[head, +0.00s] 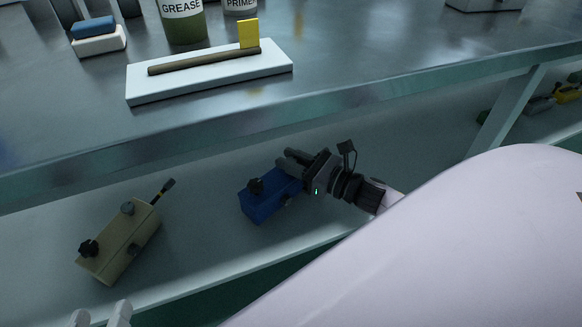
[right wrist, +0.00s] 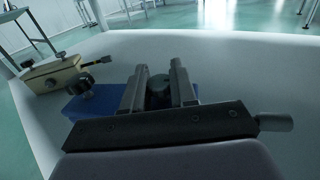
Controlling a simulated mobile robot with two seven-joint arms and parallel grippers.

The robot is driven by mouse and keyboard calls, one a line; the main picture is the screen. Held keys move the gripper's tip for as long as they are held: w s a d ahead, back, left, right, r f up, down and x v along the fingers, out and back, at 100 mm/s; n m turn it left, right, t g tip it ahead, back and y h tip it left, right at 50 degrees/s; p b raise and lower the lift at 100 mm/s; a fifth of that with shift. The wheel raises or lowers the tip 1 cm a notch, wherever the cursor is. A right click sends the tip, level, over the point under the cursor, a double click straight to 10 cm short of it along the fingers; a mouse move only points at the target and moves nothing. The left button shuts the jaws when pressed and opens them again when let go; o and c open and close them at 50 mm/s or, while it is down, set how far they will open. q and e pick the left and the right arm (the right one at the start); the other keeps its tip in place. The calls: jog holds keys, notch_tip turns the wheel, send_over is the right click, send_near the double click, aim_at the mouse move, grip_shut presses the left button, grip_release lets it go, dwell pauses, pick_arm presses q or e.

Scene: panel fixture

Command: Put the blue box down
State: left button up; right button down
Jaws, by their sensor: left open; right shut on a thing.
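The blue box (head: 266,204) is at the lower shelf, in the middle of the head view, with dark knobs on it. It also shows in the right wrist view (right wrist: 92,105), partly behind my fingers. My right gripper (head: 287,163) is shut on the blue box; in the right wrist view its fingers (right wrist: 157,82) stand on either side of a dark round part. I cannot tell whether the box's underside touches the shelf. My left gripper (head: 101,315) is open at the bottom left edge, mostly cut off, with no object visible between its fingers.
A tan box (head: 125,240) with dark knobs and a thin handle lies on the lower shelf (head: 200,258), left of the blue box. The upper bench edge (head: 230,118) runs above. A white slab (head: 200,85) and a grease jar (head: 184,25) are on the bench.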

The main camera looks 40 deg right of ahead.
jog(key=shift+f, duration=0.45)
jog(key=shift+r, duration=0.1)
jog(key=shift+f, duration=0.2)
jog(key=c, duration=0.9)
grip_release()
